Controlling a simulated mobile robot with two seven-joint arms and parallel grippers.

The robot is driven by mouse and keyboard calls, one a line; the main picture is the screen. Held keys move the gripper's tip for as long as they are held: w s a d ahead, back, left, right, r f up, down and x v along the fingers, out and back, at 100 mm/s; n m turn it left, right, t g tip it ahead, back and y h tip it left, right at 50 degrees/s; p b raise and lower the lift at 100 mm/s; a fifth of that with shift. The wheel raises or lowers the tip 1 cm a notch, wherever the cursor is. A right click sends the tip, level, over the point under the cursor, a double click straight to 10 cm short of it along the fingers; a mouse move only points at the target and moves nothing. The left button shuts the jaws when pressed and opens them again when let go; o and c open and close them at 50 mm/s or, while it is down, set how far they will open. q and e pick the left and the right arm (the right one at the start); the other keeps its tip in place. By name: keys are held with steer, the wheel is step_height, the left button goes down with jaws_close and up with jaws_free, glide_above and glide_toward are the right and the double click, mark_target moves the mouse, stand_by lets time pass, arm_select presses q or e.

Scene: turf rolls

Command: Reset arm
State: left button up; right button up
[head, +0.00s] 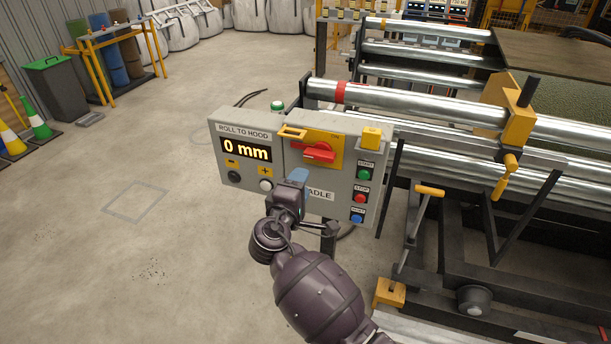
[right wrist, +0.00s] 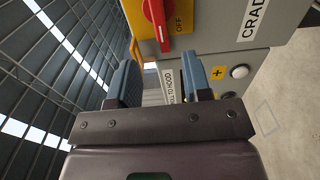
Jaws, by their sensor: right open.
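My right gripper (head: 299,176) is raised in front of the grey control box (head: 350,185), below its red rotary switch (head: 318,152). In the right wrist view its two blue-grey fingers (right wrist: 160,82) stand apart with nothing between them. The red switch (right wrist: 157,22) on its yellow plate is just beyond the fingers, with OFF lettering beside it. I cannot tell whether the fingers touch the box. The gripper hides part of the CRADLE label. My left gripper is in neither view.
The box has a display (head: 246,149) reading 0 mm, and green, red and blue buttons (head: 360,197). A roller machine (head: 440,110) with a yellow clamp (head: 517,125) fills the right. Open concrete floor (head: 110,240) lies to the left. A green-lidded bin (head: 55,90) stands far left.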

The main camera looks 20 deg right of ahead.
steer(key=shift+s+a, duration=0.15)
steer(key=shift+s, duration=0.1)
stand_by(0.3)
steer(key=s+d+f+m+g+y, duration=0.1)
steer(key=s+d+f+m+y, duration=0.4)
steer(key=s+f, duration=0.5)
steer(key=s+d+f+m+g+y, duration=0.2)
steer(key=s+d+f, duration=0.7)
steer(key=s, duration=0.9)
steer(key=f+m+y, duration=0.1)
steer(key=m+y, duration=0.1)
steer(key=m, duration=0.1)
steer(key=shift+d+f+y, duration=0.4)
